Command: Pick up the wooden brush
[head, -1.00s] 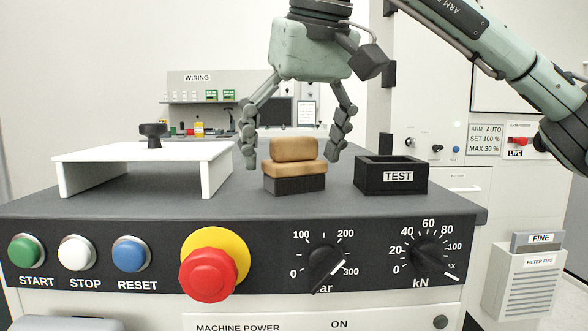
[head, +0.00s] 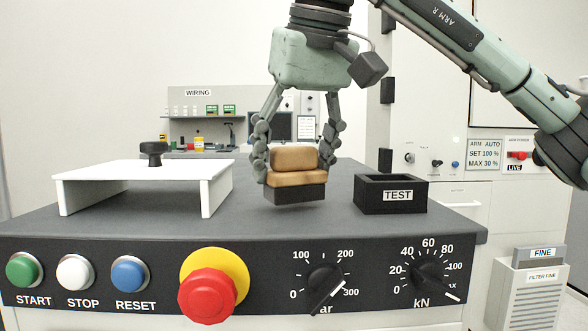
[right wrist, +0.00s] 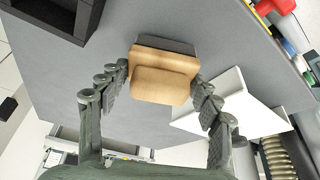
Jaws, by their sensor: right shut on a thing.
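The wooden brush (head: 294,165) has a tan wooden body on a dark bristle block. My right gripper (head: 294,172) is shut on its wooden part, one finger on each side. The brush is level, with its bristles down, and a shadow below suggests it is slightly above the grey machine top. In the right wrist view the brush (right wrist: 164,75) sits between the fingertips (right wrist: 163,80). My left gripper is in neither view.
A black open box marked TEST (head: 390,195) stands right of the brush. A white raised plate (head: 145,172) with a black knob stands left. A red stop button (head: 212,292), other buttons and two dials line the front panel. Grey surface between is clear.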

